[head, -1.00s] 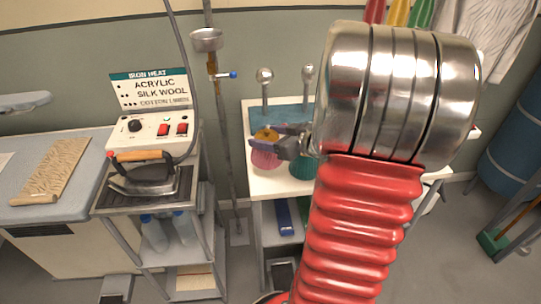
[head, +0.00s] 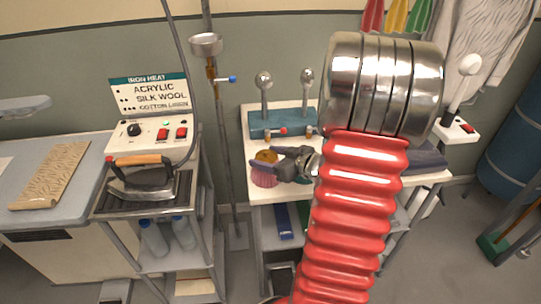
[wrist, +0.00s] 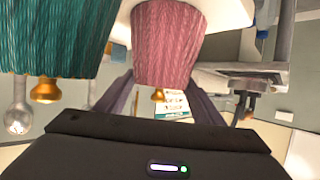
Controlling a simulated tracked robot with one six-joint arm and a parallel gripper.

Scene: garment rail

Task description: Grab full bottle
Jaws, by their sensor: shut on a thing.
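Two clear bottles with blue caps, a left one (head: 154,238) and a right one (head: 184,232), stand on the shelf below the iron in the head view. How full each is cannot be told. My gripper (head: 265,162) is well to their right and above them, at the worktop. It is shut on a pink thread cone (head: 264,179) with a yellow top. In the wrist view the pink cone (wrist: 168,45) sits between my gripper's dark fingers (wrist: 160,100); a teal cone (wrist: 55,38) is beside it.
An iron (head: 143,178) rests on its stand above the bottle shelf. A metal pole (head: 222,120) rises between that stand and the white worktop (head: 285,192). A blue box with two ball-topped levers (head: 265,124) stands behind my gripper.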

